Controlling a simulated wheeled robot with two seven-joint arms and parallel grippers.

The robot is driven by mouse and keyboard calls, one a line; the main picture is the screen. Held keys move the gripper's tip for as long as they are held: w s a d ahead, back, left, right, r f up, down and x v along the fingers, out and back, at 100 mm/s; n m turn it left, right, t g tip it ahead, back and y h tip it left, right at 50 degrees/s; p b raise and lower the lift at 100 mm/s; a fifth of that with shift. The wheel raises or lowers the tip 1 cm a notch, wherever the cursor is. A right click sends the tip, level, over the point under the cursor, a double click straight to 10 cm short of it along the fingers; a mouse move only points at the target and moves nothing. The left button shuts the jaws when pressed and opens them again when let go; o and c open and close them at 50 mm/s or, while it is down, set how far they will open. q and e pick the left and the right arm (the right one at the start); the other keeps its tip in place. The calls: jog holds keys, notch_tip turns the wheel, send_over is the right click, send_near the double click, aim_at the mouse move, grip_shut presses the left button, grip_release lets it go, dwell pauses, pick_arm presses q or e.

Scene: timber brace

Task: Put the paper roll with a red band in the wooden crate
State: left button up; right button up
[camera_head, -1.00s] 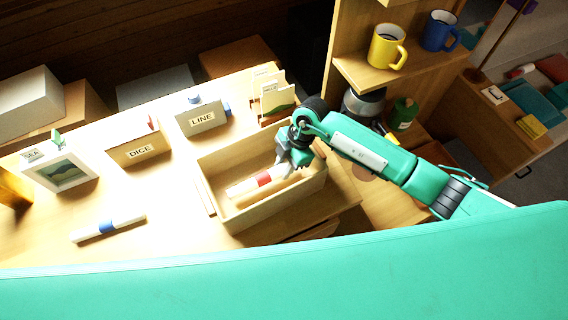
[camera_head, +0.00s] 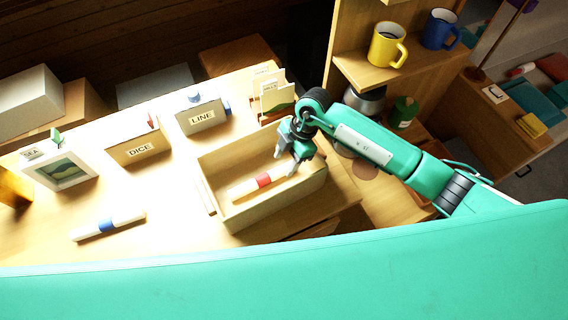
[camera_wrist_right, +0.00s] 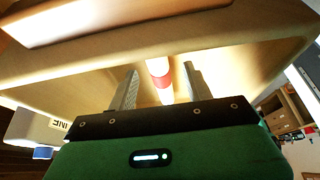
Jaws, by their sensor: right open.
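The paper roll with a red band (camera_head: 264,181) lies inside the wooden crate (camera_head: 236,219), on its floor. In the right wrist view the roll (camera_wrist_right: 160,75) shows between and beyond the two fingers, with its red band visible. The wooden crate also shows in the right wrist view (camera_wrist_right: 95,62). My right gripper (camera_head: 286,160) is open above the right part of the crate, apart from the roll. In the right wrist view its fingers (camera_wrist_right: 160,90) are spread with nothing between them. My left gripper is not in view.
A paper roll with a blue band (camera_head: 108,226) lies on the table at left. Boxes labelled DICE (camera_head: 139,149) and LINE (camera_head: 202,117), and a picture frame (camera_head: 60,171), stand behind. A shelf with yellow (camera_head: 385,46) and blue (camera_head: 438,31) mugs rises beyond my right arm.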

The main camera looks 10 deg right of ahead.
jog(key=b+v, duration=0.1)
jog(key=v, duration=0.9)
jog(key=shift+b, duration=0.35)
